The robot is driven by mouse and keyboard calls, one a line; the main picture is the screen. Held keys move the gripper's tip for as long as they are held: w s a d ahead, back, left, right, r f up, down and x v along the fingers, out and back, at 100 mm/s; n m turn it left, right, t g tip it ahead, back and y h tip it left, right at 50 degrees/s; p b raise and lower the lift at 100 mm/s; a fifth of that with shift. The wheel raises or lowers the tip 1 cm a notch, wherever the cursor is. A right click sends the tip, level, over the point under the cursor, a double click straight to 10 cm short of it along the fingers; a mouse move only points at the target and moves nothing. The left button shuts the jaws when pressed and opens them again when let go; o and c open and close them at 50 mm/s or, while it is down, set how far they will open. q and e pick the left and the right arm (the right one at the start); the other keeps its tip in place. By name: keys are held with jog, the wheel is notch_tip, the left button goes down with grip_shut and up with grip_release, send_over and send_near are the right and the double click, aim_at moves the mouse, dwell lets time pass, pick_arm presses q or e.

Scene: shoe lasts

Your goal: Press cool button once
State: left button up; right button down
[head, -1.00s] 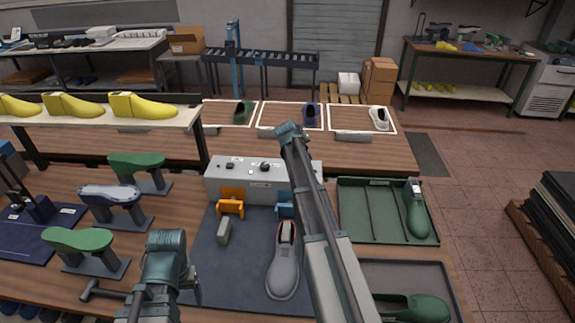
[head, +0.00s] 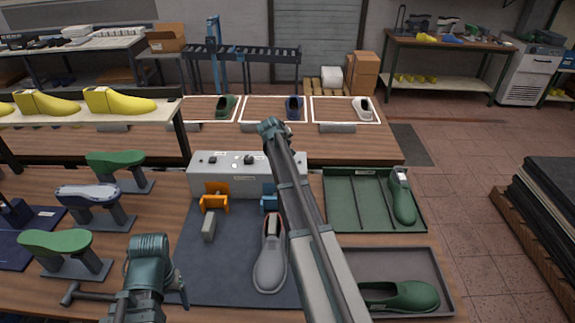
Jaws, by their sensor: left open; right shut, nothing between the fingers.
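The grey control box (head: 225,183) stands at the back of the work table, with small knobs or buttons on its top. I cannot read which is the cool button. A blue clamp-like part (head: 269,202) and an orange one (head: 215,202) sit at its front. My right arm reaches across the box's right part, its end (head: 270,126) showing beyond the box's back edge. The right gripper is shut and empty; its fingertips are mostly hidden by the arm. My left gripper (head: 128,296) is open and empty, low at the front left, away from the box.
A grey shoe (head: 270,262) and a small grey block (head: 209,227) lie on a dark mat (head: 205,275). Green lasts lie in a green tray (head: 345,215) and a grey tray (head: 420,262) at right. Several lasts on stands (head: 90,210) fill the left side.

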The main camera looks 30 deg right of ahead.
pick_arm(q)
notch_tip(320, 180, down, 6)
jog(key=b, duration=0.4)
jog(key=shift+r+b, duration=0.1)
jog(key=shift+b, duration=0.25)
pick_arm(e)
notch_tip(320, 180, down, 6)
jog(key=shift+r, duration=0.1)
dwell(1.1)
pick_arm(q)
jog(key=shift+f+b, duration=0.4)
pick_arm(e)
jog(key=shift+f, duration=0.4)
pick_arm(q)
jog(key=shift+f+b, duration=0.5)
jog(key=shift+b, duration=0.05)
pick_arm(e)
jog(key=shift+f, duration=0.5)
pick_arm(q)
jog(key=shift+r, duration=0.1)
pick_arm(e)
jog(key=shift+r, duration=0.1)
pick_arm(q)
jog(key=shift+r+p, duration=0.9)
jog(key=shift+p, duration=0.1)
pick_arm(e)
jog(key=shift+r, duration=0.9)
